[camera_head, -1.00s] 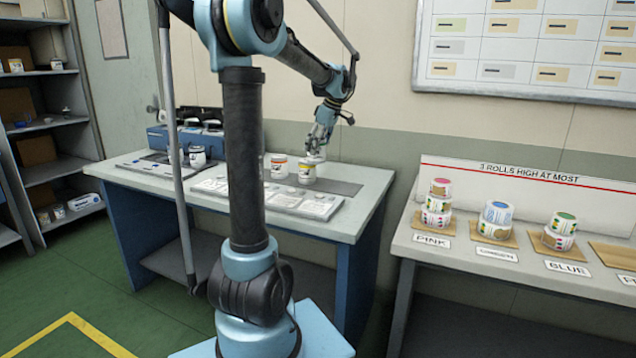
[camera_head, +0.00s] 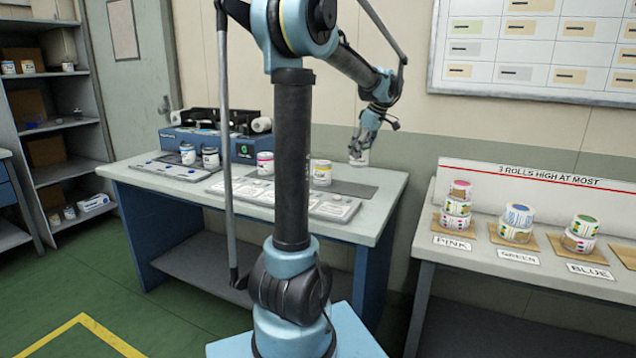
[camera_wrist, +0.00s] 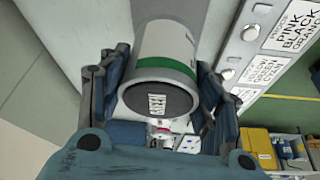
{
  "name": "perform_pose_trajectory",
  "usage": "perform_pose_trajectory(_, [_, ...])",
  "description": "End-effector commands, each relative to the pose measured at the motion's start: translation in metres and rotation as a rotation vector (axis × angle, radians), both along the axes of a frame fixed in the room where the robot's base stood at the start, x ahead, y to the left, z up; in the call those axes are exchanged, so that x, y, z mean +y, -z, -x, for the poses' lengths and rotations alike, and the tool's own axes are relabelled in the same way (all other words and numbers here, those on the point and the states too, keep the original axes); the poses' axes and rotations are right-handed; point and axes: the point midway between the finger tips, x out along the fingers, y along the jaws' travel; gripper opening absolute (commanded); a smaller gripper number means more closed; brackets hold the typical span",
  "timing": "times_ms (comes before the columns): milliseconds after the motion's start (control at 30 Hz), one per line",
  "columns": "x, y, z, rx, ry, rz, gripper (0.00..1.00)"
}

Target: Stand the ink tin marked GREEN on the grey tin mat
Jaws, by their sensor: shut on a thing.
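My gripper (camera_head: 362,146) is shut on a pale tin (camera_head: 358,159) and holds it in the air above the right part of the bench. In the wrist view the tin (camera_wrist: 170,45) has a green band near its dark, labelled end, with my gripper's (camera_wrist: 165,85) fingers on both sides. The word GREEN cannot be read on it. A tin with a yellow band (camera_head: 320,174) stands at the mat's left side; a pink-banded tin (camera_head: 265,164) stands farther left.
A white labelled board (camera_head: 285,197) lies along the bench front. Two dark-banded tins (camera_head: 210,158) stand at the left, before a blue machine (camera_head: 215,143). A separate table (camera_head: 450,262) at right bears stacked rolls (camera_head: 518,222). The bench's right end is clear.

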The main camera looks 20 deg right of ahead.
Motion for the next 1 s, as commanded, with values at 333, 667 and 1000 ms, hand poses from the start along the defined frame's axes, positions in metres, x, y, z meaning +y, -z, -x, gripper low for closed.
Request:
perform_pose_trajectory(333, [0.0,0.049,0.0,0.0,0.0,0.0,0.2])
perform_pose_trajectory(667, [0.0,0.075,0.0,0.0,0.0,0.0,0.2])
perform_pose_trajectory(1000, [0.0,0.096,0.0,0.0,0.0,0.0,0.2])
